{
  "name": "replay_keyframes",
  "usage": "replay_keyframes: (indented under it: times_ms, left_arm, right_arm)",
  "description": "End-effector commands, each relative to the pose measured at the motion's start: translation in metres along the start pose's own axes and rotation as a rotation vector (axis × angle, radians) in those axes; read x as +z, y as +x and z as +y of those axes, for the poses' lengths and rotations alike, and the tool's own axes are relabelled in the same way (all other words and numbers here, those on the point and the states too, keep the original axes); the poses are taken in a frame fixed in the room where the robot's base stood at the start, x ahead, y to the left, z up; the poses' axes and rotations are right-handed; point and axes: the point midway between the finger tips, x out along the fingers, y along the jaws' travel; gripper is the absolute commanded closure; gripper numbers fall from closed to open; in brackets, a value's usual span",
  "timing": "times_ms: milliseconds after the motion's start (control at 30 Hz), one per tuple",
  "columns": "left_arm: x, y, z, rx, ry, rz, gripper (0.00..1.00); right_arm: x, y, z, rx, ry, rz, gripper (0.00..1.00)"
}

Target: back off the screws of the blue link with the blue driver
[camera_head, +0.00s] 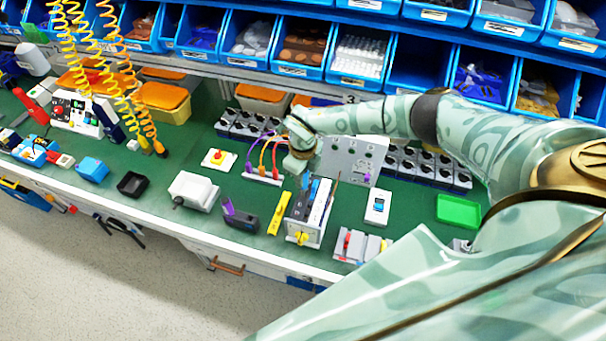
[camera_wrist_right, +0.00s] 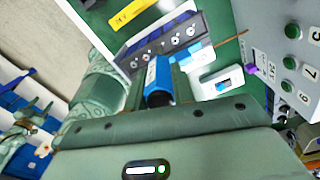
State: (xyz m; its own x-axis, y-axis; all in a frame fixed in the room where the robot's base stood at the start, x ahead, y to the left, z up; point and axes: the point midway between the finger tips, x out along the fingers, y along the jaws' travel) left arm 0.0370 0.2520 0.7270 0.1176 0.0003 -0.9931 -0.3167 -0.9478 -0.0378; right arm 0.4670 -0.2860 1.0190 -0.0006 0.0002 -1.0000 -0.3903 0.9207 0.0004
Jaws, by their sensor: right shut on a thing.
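My right gripper (camera_head: 300,172) is over the middle of the bench, just above a white switch box (camera_head: 300,236). In the right wrist view my right gripper (camera_wrist_right: 159,84) is shut on the blue driver (camera_wrist_right: 159,76), which sits between the fingers and points toward the box. The box's dark face (camera_wrist_right: 168,42) shows a row of screws and round fittings beside the driver. A blue strip runs along its edge, but I cannot tell whether that is the blue link. Whether the driver's tip touches a screw is hidden.
A grey numbered panel (camera_head: 352,158) stands behind the box. A yellow piece (camera_head: 279,213) lies left of it and a white module (camera_head: 377,207) right of it. Green bench shows between these things.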

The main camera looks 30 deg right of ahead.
Motion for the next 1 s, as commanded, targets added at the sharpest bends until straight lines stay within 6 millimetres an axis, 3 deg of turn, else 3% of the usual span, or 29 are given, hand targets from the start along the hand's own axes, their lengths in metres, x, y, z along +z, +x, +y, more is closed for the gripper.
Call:
replay_keyframes:
  times_ms: [533, 800, 1000]
  left_arm:
    - [-0.0001, -0.0005, 0.0002, 0.000, 0.000, 0.000, 0.46]
    - [0.0006, 0.0038, 0.0005, 0.000, 0.000, 0.000, 0.46]
    - [0.0006, 0.0034, 0.0005, 0.000, 0.000, 0.000, 0.46]
  right_arm:
    - [-0.0001, 0.0015, 0.0002, 0.000, -0.016, 0.000, 1.00]
    - [-0.0003, 0.0011, 0.0002, -0.001, -0.380, 0.001, 1.00]
    - [-0.0006, 0.0007, 0.0003, 0.000, -0.404, 0.001, 1.00]
